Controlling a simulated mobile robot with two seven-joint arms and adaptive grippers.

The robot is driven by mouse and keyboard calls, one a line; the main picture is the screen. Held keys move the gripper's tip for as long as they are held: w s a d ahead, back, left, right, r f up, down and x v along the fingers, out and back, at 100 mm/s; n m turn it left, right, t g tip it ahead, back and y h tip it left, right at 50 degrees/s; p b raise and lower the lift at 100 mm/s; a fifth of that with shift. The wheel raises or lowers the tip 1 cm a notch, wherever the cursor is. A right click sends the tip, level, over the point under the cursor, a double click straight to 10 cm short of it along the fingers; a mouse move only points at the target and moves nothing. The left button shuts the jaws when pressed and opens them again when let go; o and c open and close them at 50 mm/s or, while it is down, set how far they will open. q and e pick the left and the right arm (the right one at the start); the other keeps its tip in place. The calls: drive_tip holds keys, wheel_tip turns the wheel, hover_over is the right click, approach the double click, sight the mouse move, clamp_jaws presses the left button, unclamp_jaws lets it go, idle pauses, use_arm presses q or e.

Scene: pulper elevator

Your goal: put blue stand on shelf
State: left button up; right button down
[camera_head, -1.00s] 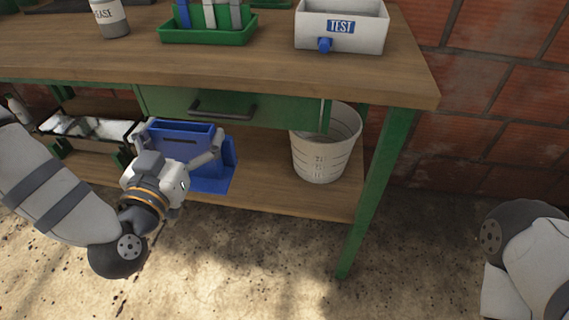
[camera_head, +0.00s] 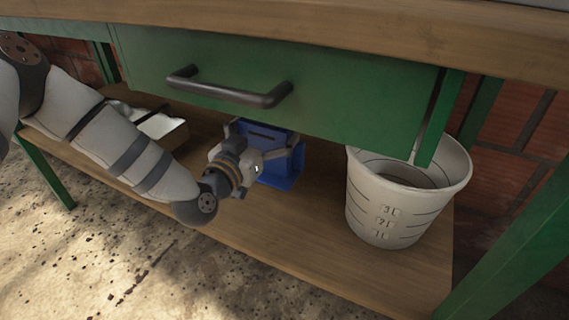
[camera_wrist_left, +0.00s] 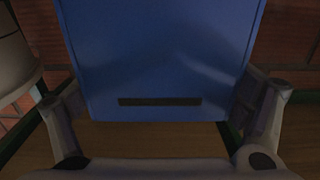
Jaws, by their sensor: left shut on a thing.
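The blue stand (camera_head: 276,172) is over the workbench's lower wooden shelf (camera_head: 300,238), under the green drawer. I cannot tell whether its base rests on the shelf. My left gripper (camera_head: 266,143) is shut on the stand, with one finger on each side. In the left wrist view the stand's blue face with a dark slot (camera_wrist_left: 160,60) fills the middle between the two fingers. My arm and gripper hide part of the stand in the head view. My right gripper is not in view.
A white bucket (camera_head: 385,205) stands on the shelf to the right of the stand. A tray with white contents (camera_head: 158,124) is to the left. The drawer (camera_head: 330,85) with its dark handle overhangs above. Bare shelf lies in front of the stand and bucket.

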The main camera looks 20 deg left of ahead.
sight(281, 173)
use_arm(q)
drive_tip(key=shift+w+d+f+b, duration=0.25)
drive_tip(key=shift+w+f, duration=0.2)
drive_tip(key=shift+f, duration=0.2)
drive_tip(key=shift+w+d+f+b, duration=0.1)
drive_tip(key=shift+w+f+b, duration=0.1)
drive_tip(key=shift+w+f, duration=0.35)
drive_tip(key=f, duration=0.1)
drive_tip(key=f+b, duration=0.2)
drive_tip(key=f, duration=0.1)
drive_tip(key=shift+w+d, duration=0.15)
drive_tip(key=shift+w, duration=0.2)
drive_tip(key=shift+r, duration=0.2)
drive_tip(key=shift+f, duration=0.2)
drive_tip(key=o, duration=1.4)
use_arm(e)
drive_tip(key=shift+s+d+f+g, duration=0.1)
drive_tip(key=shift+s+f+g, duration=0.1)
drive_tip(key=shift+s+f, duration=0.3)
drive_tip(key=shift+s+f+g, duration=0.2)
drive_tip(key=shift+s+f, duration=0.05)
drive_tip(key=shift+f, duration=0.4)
